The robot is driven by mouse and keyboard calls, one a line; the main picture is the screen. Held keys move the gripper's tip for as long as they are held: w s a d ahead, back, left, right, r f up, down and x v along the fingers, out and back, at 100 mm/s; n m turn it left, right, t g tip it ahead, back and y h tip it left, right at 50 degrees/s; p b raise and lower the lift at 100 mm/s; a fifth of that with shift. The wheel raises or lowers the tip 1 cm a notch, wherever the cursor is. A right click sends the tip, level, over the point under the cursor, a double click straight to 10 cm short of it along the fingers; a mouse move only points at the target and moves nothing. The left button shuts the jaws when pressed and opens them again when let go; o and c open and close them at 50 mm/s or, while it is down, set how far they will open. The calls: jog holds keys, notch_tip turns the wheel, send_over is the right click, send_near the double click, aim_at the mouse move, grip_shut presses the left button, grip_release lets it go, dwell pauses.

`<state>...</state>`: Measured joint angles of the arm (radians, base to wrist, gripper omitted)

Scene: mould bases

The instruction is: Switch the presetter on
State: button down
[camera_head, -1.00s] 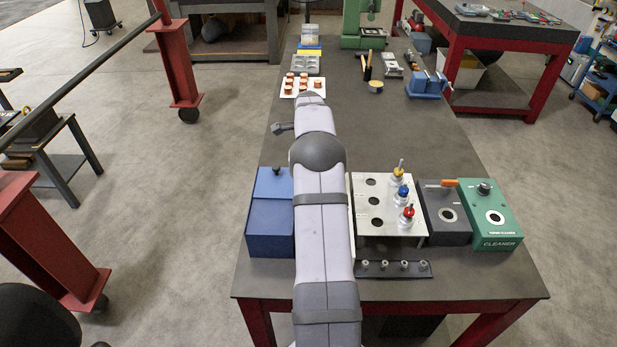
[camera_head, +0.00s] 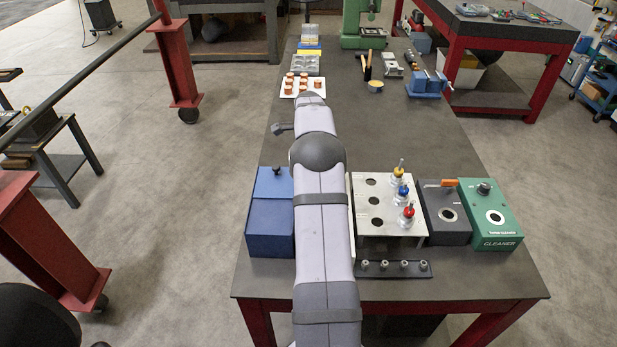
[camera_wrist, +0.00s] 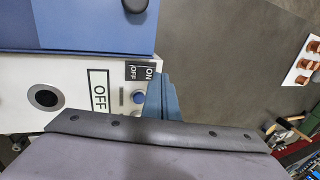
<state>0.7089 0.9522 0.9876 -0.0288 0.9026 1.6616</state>
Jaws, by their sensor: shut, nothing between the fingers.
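The presetter (camera_wrist: 70,75), as I take it, is the white panel in the wrist view. It has a dark-ringed round hole, a display reading OFF, an ON/OFF label (camera_wrist: 141,70) and a small round blue button (camera_wrist: 139,97) below that label. My gripper (camera_wrist: 162,93) shows as blue-grey fingers, shut and empty, right beside the button. I cannot tell whether they touch it. In the head view my arm covers the gripper and nearly all of the presetter.
A blue box (camera_head: 270,230) stands left of my arm. Right of it are a tool rack (camera_head: 385,232) with several coloured holders, a dark box (camera_head: 447,225) and a green cleaner (camera_head: 492,225). A black strip (camera_head: 395,270) lies in front. The table's middle right is clear.

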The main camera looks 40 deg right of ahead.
jog(key=shift+f+b, duration=0.45)
jog(key=shift+f, duration=0.35)
jog(key=shift+r, duration=0.1)
dwell(0.3)
notch_tip(320, 180, up, 7)
jog(key=p, duration=0.5)
dwell(0.6)
